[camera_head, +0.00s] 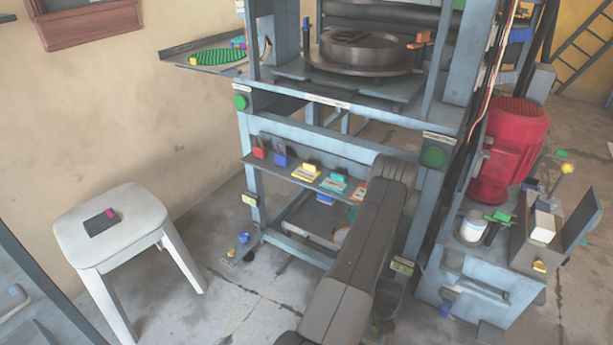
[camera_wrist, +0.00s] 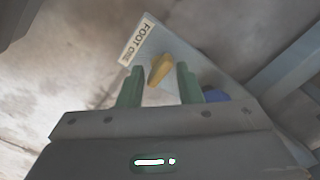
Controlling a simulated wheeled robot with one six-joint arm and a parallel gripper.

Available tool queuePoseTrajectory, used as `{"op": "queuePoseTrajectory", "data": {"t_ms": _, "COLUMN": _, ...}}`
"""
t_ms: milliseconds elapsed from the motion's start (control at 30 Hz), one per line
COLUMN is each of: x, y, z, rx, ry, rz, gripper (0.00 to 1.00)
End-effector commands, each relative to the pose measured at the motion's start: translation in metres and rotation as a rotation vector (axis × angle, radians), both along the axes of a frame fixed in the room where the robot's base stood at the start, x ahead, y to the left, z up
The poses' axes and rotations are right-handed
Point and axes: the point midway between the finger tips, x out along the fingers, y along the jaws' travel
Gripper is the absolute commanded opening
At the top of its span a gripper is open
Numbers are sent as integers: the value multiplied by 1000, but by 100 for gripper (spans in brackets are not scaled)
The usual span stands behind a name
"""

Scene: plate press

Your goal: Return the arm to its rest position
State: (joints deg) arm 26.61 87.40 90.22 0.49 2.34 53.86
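My arm (camera_head: 365,245) reaches up from the bottom of the head view and bends over in front of the press frame. Its far end and my gripper are hidden in that view. In the wrist view my gripper (camera_wrist: 159,84) has its two green fingers apart, with a gap between them. A yellow knob (camera_wrist: 159,70) on a grey plate labelled "FOOT ONE" (camera_wrist: 138,40) shows between the fingers. It appears beyond the fingertips, with space on both sides. I see nothing gripped.
The blue-grey press (camera_head: 345,150) stands close around my arm, with a shelf of coloured tags (camera_head: 305,172). A white stool (camera_head: 110,222) stands left. A red motor (camera_head: 508,150) and a cabinet (camera_head: 470,290) stand right. A blue part (camera_wrist: 214,95) lies beside the right finger.

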Motion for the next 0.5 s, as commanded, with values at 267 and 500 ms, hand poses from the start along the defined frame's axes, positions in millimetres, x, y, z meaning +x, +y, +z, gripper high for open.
{"op": "queuePoseTrajectory", "data": {"t_ms": 267, "x": -1, "y": 0, "z": 1, "rx": 1, "ry": 1, "rz": 225, "gripper": 32}}
{"op": "queuePoseTrajectory", "data": {"t_ms": 500, "x": 0, "y": 0, "z": 2, "rx": 0, "ry": 0, "rz": 421, "gripper": 32}}
